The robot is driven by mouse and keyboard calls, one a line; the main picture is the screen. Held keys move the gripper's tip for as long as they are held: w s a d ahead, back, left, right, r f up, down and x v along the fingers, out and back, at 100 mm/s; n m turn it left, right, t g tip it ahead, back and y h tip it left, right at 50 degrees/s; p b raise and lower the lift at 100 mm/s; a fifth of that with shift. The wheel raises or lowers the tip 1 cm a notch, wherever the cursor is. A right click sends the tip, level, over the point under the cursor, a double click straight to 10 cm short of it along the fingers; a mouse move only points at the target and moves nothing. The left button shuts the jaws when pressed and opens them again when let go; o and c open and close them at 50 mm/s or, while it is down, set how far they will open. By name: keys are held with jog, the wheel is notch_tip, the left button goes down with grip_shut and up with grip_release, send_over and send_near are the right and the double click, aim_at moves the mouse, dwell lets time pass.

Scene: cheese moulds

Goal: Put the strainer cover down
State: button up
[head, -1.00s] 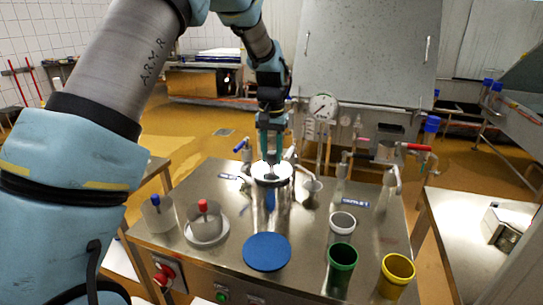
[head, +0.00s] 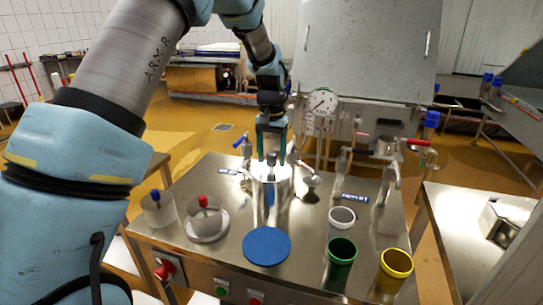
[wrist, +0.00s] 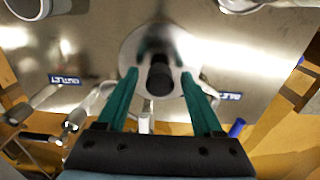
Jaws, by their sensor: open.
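The strainer cover (head: 285,173) is a shiny metal disc with a dark upright knob. It sits on top of a metal cylinder (head: 270,190) at the back middle of the steel table. The cover also shows in the wrist view (wrist: 186,50), with its black knob at the centre. My gripper (head: 272,152) is open above the cover, its two teal fingers on either side of the knob. In the wrist view my gripper (wrist: 159,76) shows a gap between each finger and the knob. The cover's underside is hidden.
A blue disc (head: 267,246) lies at the table's front middle. White (head: 341,218), green (head: 341,254) and yellow (head: 396,266) cups stand to the right. Blue-knobbed (head: 156,197) and red-knobbed (head: 203,201) items stand left. Valves and a gauge (head: 322,101) line the back.

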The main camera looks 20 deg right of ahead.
aim_at(272, 154)
notch_tip(272, 154, up, 13)
jog(key=b, duration=0.3)
jog(key=a+f+n, duration=0.2)
jog(key=a, duration=0.7)
jog(key=a+f+n, duration=0.1)
jog(key=a+f, duration=0.2)
jog(key=a, duration=0.7)
jog(key=s+a+f+n, duration=0.2)
jog(key=s+a, duration=0.3)
jog(key=a, duration=0.4)
jog(key=s+a+f+n+t, duration=0.1)
jog(key=s+a+f+n, duration=0.1)
jog(key=s+a+f, duration=0.2)
jog(key=s+a, duration=0.2)
jog(key=a, duration=0.2)
jog(key=shift+a+t, duration=0.3)
jog(key=shift+a, duration=0.05)
